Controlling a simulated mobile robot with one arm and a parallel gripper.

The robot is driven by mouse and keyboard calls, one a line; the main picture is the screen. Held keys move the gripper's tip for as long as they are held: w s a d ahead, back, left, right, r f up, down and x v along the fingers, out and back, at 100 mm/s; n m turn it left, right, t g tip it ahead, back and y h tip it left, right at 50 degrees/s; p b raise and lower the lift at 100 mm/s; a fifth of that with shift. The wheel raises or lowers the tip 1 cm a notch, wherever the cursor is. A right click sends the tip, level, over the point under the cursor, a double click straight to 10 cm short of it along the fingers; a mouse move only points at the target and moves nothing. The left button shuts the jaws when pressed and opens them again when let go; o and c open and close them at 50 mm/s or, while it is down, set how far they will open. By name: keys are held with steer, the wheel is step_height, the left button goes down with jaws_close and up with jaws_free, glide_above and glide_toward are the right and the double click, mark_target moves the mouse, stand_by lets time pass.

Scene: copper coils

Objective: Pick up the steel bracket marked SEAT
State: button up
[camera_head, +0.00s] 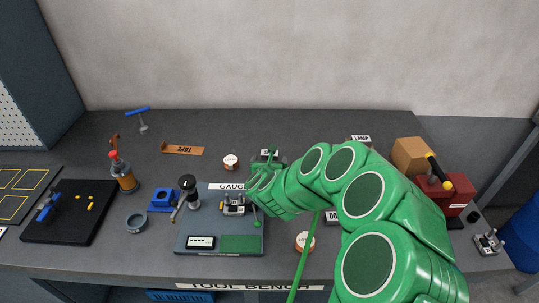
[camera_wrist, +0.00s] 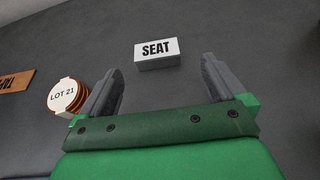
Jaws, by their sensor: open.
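The piece marked SEAT (camera_wrist: 156,56) lies on the dark bench top in the wrist view. It shows as a small pale block with a white label, just beyond my fingertips and roughly centred between them. In the head view a small white label (camera_head: 269,153) shows beside my gripper (camera_head: 270,163), partly hidden by it; its text is too small to read. My gripper, also in the wrist view (camera_wrist: 162,72), is open with its two grey fingers apart and nothing between them.
A copper coil labelled LOT 21 (camera_wrist: 65,97) sits just left of my left finger. A TAPE-marked orange piece (camera_head: 183,150) lies farther left. A GAUGE board (camera_head: 185,226) with fixtures stands in front. A LAMP label (camera_head: 361,139) and red box (camera_head: 455,194) are right.

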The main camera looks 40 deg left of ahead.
steer(key=shift+a+r+x, duration=0.1)
steer(key=shift+r+x, duration=0.05)
steer(key=shift+x, duration=0.75)
steer(key=shift+a+r+x, duration=0.1)
steer(key=shift+r+x, duration=0.05)
steer(key=shift+x, duration=1.8)
steer(key=shift+a, duration=0.1)
steer(key=shift+c, duration=0.5)
steer(key=c, duration=1)
